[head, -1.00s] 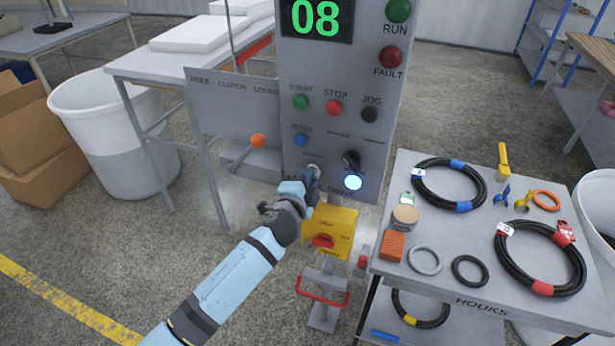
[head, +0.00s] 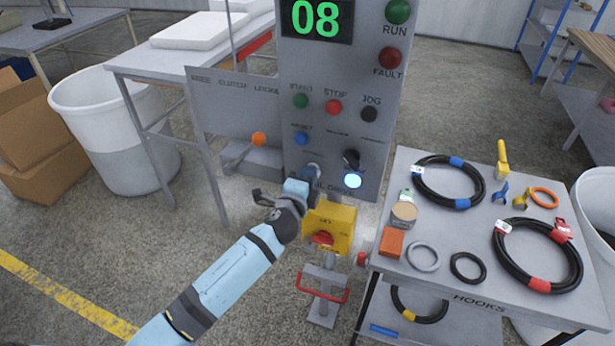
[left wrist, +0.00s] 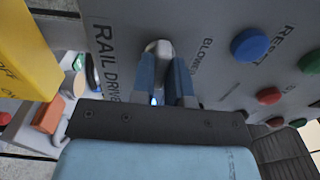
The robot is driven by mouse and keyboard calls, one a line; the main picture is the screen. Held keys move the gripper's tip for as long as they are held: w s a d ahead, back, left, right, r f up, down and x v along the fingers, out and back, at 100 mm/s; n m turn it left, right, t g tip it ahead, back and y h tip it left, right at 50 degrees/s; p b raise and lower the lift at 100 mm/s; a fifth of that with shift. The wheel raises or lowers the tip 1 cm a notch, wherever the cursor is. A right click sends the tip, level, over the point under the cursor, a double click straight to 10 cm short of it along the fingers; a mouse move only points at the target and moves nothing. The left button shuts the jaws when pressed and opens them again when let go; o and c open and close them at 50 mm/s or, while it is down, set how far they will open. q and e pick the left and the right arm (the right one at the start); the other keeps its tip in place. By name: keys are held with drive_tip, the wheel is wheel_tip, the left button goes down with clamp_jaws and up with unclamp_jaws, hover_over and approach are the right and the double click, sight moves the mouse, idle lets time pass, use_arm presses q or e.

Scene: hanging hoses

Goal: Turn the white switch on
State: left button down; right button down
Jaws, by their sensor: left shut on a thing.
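A small white switch (left wrist: 158,46) shows between my left fingertips on the grey control panel, between the words RAIL DRIVE and BLOWER in the left wrist view. My left gripper (left wrist: 163,62) is shut on it, with blue fingers on either side. In the head view my left gripper (head: 313,171) is at the lower part of the panel (head: 335,60), and the switch is mostly hidden by it. A round lamp (head: 353,181) right of the gripper glows white-blue. My right gripper is not in view.
A yellow box (head: 331,226) with a red knob sits just below the gripper. A black rotary knob (head: 351,159) and a blue button (head: 301,138) are above. An orange-tipped lever (head: 258,139) is at left. A table (head: 400,170) with hoses stands at right.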

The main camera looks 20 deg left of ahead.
use_arm(q)
drive_tip(key=c, duration=1.1)
unclamp_jaws()
drive_tip(key=s, duration=0.4)
drive_tip(key=s+b, duration=0.1)
drive_tip(key=s, duration=0.4)
drive_tip(key=s+b, duration=0.1)
drive_tip(key=s, duration=0.3)
drive_tip(key=shift+s+a, duration=0.25)
drive_tip(key=shift+s, duration=0.15)
